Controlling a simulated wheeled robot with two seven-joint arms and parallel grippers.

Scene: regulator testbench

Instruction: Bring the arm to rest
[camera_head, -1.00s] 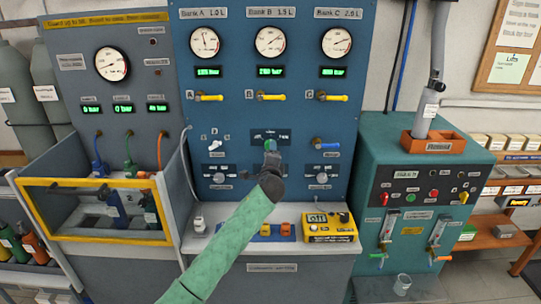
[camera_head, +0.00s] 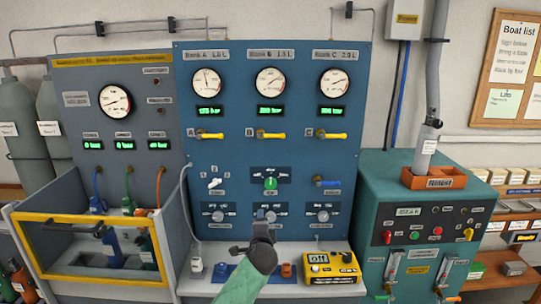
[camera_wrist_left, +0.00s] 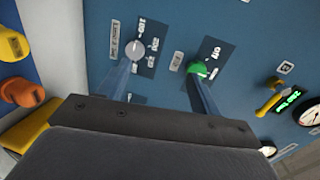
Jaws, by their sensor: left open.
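My left arm, in a green sleeve, reaches up from the bottom middle of the head view. My left gripper (camera_head: 264,214) is in front of the lower part of the blue panel (camera_head: 350,110), below the green knob (camera_head: 270,184). The left wrist view shows its two fingers spread apart with nothing between them (camera_wrist_left: 160,75). The green knob (camera_wrist_left: 197,69) and a grey knob (camera_wrist_left: 135,50) lie on the panel beyond the fingertips. My gripper partly covers the lower middle knob in the head view. My right gripper is not in view.
A yellow meter (camera_head: 331,268) and an orange fitting (camera_head: 288,270) sit on the bench ledge beside my arm. A yellow-framed enclosure (camera_head: 90,277) stands left. A teal cabinet (camera_head: 375,200) with a red-brown tray (camera_head: 434,180) stands right.

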